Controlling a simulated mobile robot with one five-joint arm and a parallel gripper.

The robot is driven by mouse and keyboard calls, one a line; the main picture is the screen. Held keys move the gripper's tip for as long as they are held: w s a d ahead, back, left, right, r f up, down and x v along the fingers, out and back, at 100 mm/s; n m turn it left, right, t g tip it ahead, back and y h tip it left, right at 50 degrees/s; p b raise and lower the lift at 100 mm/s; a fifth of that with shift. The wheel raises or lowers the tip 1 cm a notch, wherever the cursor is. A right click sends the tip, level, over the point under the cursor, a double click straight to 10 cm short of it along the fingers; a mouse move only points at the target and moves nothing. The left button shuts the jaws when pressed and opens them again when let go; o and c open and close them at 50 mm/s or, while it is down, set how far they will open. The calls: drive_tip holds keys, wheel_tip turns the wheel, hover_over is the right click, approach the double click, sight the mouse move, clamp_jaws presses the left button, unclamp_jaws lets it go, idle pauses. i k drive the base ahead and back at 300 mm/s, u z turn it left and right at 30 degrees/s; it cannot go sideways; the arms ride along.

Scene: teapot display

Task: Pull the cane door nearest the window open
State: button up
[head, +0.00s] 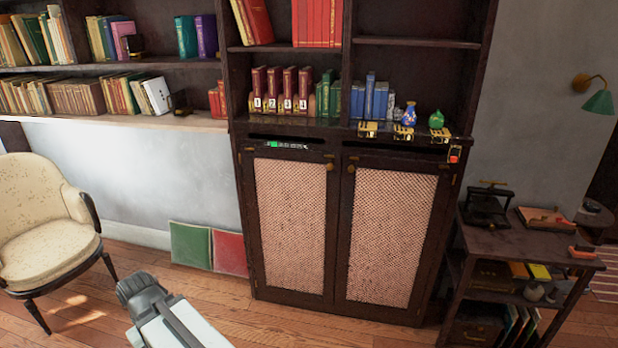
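Two cane doors stand side by side, both shut, in the lower part of a dark wooden cabinet (243,210). The left cane door (290,225) has a small brass knob (329,167) at its upper right. The right cane door (391,237) has a small brass knob (351,169) at its upper left. No window shows, so I cannot tell which door is nearest it. Part of my arm (175,318) shows at the bottom, left of the doors and apart from them. No gripper fingers can be made out.
A cream armchair (45,222) stands at the left. Green (190,246) and red (230,252) panels lean on the wall left of the cabinet. A dark side table (515,243) with items stands close at the right. The wooden floor before the doors looks clear.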

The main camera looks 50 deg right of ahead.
sight(292, 194)
drive_tip(key=z, duration=0.5)
drive_tip(key=i, duration=1)
drive_tip(key=u, duration=0.25)
drive_tip(key=k, duration=0.9)
drive_tip(key=z, duration=0.2)
drive_tip(key=i, duration=0.95)
drive_tip(key=u, duration=0.1)
